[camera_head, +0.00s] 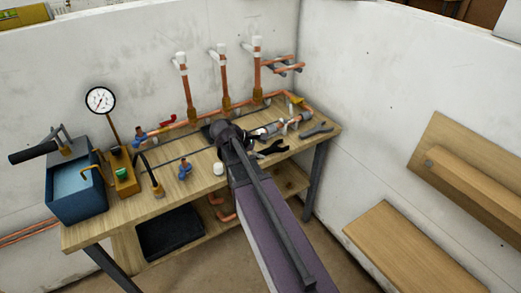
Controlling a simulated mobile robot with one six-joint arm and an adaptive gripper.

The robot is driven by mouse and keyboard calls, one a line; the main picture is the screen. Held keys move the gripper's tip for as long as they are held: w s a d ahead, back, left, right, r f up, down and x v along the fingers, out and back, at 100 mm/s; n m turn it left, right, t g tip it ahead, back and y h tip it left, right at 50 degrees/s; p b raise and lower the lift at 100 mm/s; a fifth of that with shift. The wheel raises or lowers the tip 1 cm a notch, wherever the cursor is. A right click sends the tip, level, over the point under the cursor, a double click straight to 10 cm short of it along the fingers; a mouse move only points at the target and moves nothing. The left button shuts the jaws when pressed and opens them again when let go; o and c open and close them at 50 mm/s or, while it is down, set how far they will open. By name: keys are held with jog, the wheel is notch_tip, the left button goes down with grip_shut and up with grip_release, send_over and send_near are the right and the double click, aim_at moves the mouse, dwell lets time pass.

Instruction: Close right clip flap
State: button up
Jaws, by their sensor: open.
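No clip flap can be told apart for certain at this size. At the wall corner, short copper pipe pieces (284,68) sit with small dark grey parts that may be clips; whether any flap stands open or shut cannot be told. My gripper (281,148) is black and open, low over the right half of the workbench (215,181). It is below and in front of those pipe pieces, apart from them. My arm hides part of the bench behind it. Nothing shows clearly between the fingers.
Copper risers (224,75) with white tops stand along the wall, joined by a low pipe. A grey wrench (317,131) lies at the bench's right end. A gauge (100,100) and a blue tank (76,187) stand left. A wooden bench seat (405,250) is at right.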

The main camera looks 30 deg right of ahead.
jog(key=shift+s+a+f+m+y, duration=0.2)
jog(key=shift+s+a+m+y, duration=0.1)
jog(key=shift+a, duration=0.1)
jog(key=s+a+f+m+y, duration=0.2)
jog(key=s+a+m+y, duration=0.2)
jog(key=a, duration=0.5)
jog(key=s+a+f+m+y, duration=0.3)
jog(key=s+a+m+y, duration=0.1)
jog(key=a, duration=0.4)
jog(key=shift+s+a+f+m+y, duration=0.15)
jog(key=shift+s+a+m+y, duration=0.2)
jog(key=shift+s, duration=0.45)
